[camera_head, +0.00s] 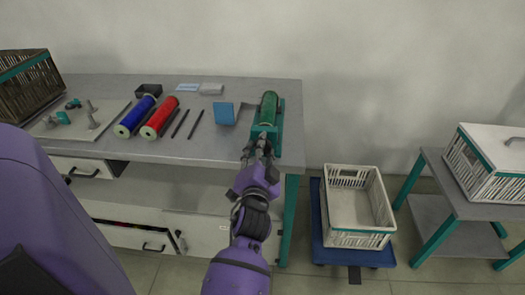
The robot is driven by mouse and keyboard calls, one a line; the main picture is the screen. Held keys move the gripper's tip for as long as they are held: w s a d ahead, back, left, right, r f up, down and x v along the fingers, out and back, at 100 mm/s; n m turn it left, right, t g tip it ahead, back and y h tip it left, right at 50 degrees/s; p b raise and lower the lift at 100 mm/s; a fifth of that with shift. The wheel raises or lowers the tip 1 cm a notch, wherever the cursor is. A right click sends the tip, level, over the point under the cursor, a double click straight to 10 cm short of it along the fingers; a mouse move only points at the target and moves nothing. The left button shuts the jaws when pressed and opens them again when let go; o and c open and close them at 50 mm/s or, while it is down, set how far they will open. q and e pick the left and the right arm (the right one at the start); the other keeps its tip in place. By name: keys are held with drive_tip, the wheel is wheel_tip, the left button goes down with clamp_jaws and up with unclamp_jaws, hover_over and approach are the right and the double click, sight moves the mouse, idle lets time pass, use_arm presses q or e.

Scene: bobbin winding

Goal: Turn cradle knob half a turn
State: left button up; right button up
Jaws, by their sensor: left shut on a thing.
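The cradle (279,128) is a teal holder at the right end of the grey workbench. A green bobbin (268,107) lies in it. My left gripper (261,137) is at the cradle's front end, at the bench's front edge. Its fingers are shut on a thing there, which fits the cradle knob. The knob itself is hidden by the fingers, so its angle cannot be told. My right gripper is not in view.
Blue (136,115) and red (159,118) bobbins, two dark rods and a blue block (225,113) lie left of the cradle on the workbench (200,149). A white crate (358,239) stands on a blue dolly right of the bench. A side table (445,183) holds a lidded crate.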

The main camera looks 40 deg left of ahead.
use_arm(q)
drive_tip(key=shift+f, duration=0.4)
drive_tip(key=o, duration=1.1)
drive_tip(key=shift+d, duration=0.1)
drive_tip(key=shift+r, duration=0.15)
drive_tip(key=v, duration=0.7)
drive_tip(key=shift+s+d, duration=0.1)
drive_tip(key=shift+s, duration=0.15)
